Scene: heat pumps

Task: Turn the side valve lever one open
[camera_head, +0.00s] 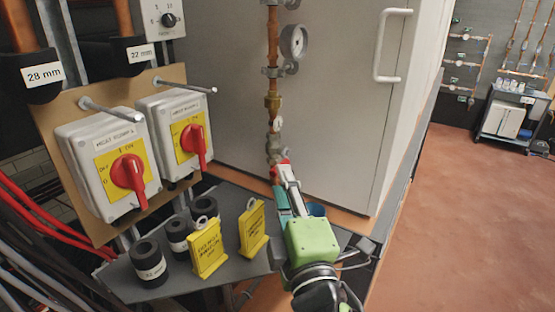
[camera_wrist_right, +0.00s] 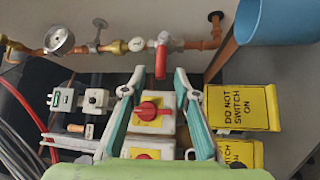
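The side valve's red lever (camera_wrist_right: 161,60) hangs from a copper pipe in the right wrist view. In the head view a small patch of red (camera_head: 284,162) shows at the foot of the vertical pipe, mostly hidden by my gripper. My right gripper (camera_wrist_right: 160,74) is open, with a fingertip on each side of the lever's lower end. I cannot tell whether either finger touches it. In the head view the right gripper (camera_head: 283,176) reaches up to the pipe from below. My left gripper is not in view.
Two switch boxes with red knobs (camera_head: 128,172) stand at the left. Yellow tags (camera_head: 208,248) and black cylinders (camera_head: 149,262) sit on a grey shelf (camera_head: 120,278) below. A pressure gauge (camera_head: 293,41) is higher on the pipe. A blue container (camera_wrist_right: 275,20) is near the gripper.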

